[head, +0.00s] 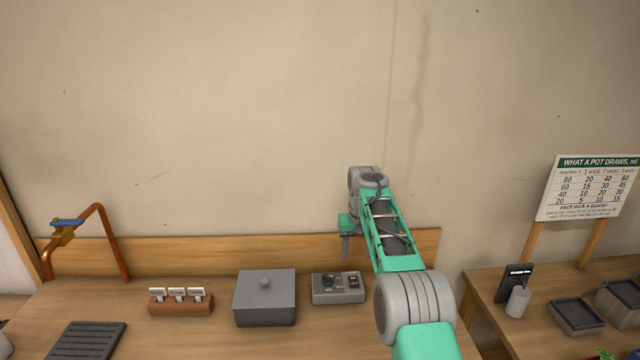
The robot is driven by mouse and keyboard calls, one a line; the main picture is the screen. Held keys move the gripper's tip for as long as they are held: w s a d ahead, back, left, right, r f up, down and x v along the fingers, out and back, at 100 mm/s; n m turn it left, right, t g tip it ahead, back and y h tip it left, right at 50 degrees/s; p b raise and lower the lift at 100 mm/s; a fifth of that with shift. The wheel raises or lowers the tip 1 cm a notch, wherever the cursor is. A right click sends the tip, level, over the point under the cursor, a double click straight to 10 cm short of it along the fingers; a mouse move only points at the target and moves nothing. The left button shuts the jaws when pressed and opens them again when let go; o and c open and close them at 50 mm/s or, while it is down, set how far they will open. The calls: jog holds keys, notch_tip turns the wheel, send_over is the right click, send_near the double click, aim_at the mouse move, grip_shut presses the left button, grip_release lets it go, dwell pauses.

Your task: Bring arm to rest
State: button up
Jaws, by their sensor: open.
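My arm, green and grey, reaches up from the bottom right of the head view toward the wall. My gripper (345,245) is at the far end of the arm, pointing down above the counter, just over the back of a grey control box (338,288) with a dark knob and switches. The gripper is small and partly hidden by the arm; its fingers look apart and I see nothing held between them.
On the wooden counter (190,328) are a lidded grey box (265,297), a wooden block with white tags (180,301), a dark ribbed mat (88,340) and a copper pipe with a blue-handled tap (105,240). A sign (588,188), dark trays (577,317) and a white cylinder (517,301) stand right.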

jog(key=s+r+t, duration=0.1)
jog(key=s+r, duration=0.5)
jog(key=s, duration=0.3)
jog(key=s+r+t, duration=0.1)
jog(key=s+r, duration=0.5)
jog(key=s, duration=0.4)
jog(key=s+f, duration=0.3)
jog(key=s, duration=0.7)
jog(key=s+f, duration=0.4)
jog(key=s, duration=0.6)
jog(key=shift+f+t, duration=0.3)
